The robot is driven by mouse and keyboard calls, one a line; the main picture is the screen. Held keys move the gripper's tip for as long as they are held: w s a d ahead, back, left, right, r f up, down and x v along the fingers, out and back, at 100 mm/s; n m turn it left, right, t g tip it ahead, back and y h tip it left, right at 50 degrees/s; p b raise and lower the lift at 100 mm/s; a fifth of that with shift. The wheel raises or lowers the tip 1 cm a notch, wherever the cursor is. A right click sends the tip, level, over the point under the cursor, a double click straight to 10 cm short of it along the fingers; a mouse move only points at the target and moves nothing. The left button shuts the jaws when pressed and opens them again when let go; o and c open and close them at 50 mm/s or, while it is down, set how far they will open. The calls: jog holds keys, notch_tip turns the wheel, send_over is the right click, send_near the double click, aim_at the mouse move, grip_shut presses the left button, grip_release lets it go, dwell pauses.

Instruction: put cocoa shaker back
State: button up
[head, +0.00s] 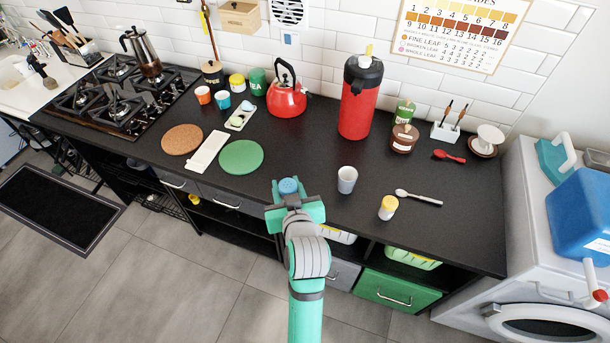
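My gripper (293,208) is over the front edge of the black counter, near its middle. A small item with a round blue top, apparently a shaker (288,185), shows between its fingers. The fingers hide its lower body, and I cannot read a label. A second small shaker-like jar with a yellow lid and pale body (388,208) stands upright at the front of the counter, to the right. I cannot tell from the labels which one is the cocoa shaker.
A grey-white cup (347,180) and a white spoon (418,198) are right of my gripper. A green round mat (241,157) lies to the left. A red kettle (287,97), red airpot (358,103) and brown jar (403,139) stand behind. Counter between them is partly clear.

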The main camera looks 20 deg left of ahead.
jog(key=w+a+f, duration=0.1)
jog(key=w+f, duration=0.3)
jog(key=w, duration=0.5)
send_over(299, 179)
jog(key=s, duration=0.1)
notch_tip(299, 179, down, 5)
jog(key=shift+r, duration=0.2)
jog(key=shift+w+f, duration=0.45)
jog(key=shift+f, duration=1.75)
jog(key=shift+f, duration=0.1)
jog(key=o, duration=1.1)
jog(key=shift+c, duration=0.2)
jog(key=shift+w+f, duration=0.1)
jog(key=shift+w, duration=0.1)
jog(key=shift+s, duration=0.1)
